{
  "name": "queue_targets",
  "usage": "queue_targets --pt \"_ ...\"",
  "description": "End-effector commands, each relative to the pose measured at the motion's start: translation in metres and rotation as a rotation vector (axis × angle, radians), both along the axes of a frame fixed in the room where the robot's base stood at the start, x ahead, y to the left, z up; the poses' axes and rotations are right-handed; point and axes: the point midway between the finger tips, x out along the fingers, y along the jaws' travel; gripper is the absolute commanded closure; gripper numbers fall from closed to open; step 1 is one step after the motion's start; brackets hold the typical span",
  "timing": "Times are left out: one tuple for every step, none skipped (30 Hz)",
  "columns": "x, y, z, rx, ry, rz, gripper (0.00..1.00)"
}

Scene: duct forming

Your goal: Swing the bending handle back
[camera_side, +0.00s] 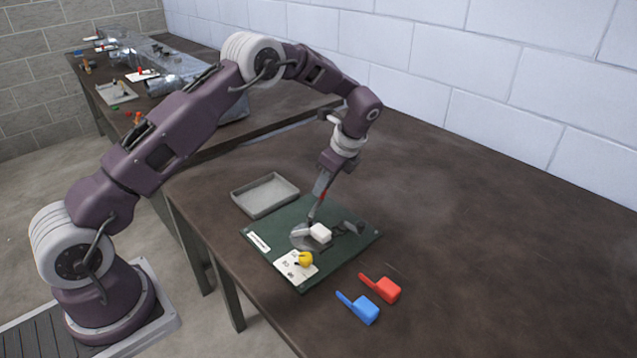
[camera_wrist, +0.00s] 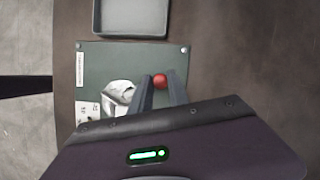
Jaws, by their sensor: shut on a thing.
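The bending handle shows as a red ball knob (camera_wrist: 160,80) between my two finger tips in the wrist view. In the side view a small red spot (camera_side: 323,196) shows at my gripper (camera_side: 320,193). My gripper is shut on this handle, above the bending fixture. The fixture has a grey round part (camera_side: 302,238) and a white block (camera_side: 320,232), and it sits on a dark green board (camera_side: 330,264). Its pale round part also shows left of my fingers in the wrist view (camera_wrist: 117,92). My fingers and wrist hide much of the handle's lower part.
A yellow knob (camera_side: 305,259) stands by a white card (camera_side: 291,270) at the board's front. An empty grey tray (camera_side: 265,196) lies behind the board. Red (camera_side: 386,290) and blue (camera_side: 364,310) handled blocks lie in front. The table's right side is clear.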

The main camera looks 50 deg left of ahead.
Motion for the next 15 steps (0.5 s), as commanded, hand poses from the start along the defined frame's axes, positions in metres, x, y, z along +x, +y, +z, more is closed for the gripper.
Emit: queue_targets --pt "0.0016 -0.0011 0.0007 0.0 -0.004 -0.01 1.0" --pt "0.0018 -0.0015 0.0007 0.0 -0.004 -0.017 1.0" --pt "0.002 -0.002 0.0006 0.0 -0.004 -0.023 1.0" --pt "0.0021 -0.0023 0.0006 0.0 -0.004 -0.028 1.0" --pt "0.0022 -0.0026 0.0005 0.0 -0.003 -0.032 1.0" --pt "0.0023 -0.0029 0.0005 0.0 -0.003 -0.035 1.0" --pt "0.0024 -0.0031 0.0005 0.0 -0.003 -0.037 1.0" --pt "0.0025 -0.0033 0.0005 0.0 -0.003 -0.039 1.0" --pt "0.0026 -0.0035 0.0005 0.0 -0.003 -0.04 1.0" --pt "0.0026 -0.0037 0.0004 0.0 -0.004 -0.041 1.0" --pt "0.0027 -0.0038 0.0004 0.0 -0.004 -0.041 1.0" --pt "0.0027 -0.0039 0.0004 0.0 -0.004 -0.041 1.0" --pt "0.0027 -0.004 0.0004 -0.001 -0.004 -0.041 1.0" --pt "0.0029 -0.0041 0.0004 -0.001 -0.004 -0.041 1.0" --pt "0.0029 -0.0042 0.0004 -0.001 -0.004 -0.041 1.0"
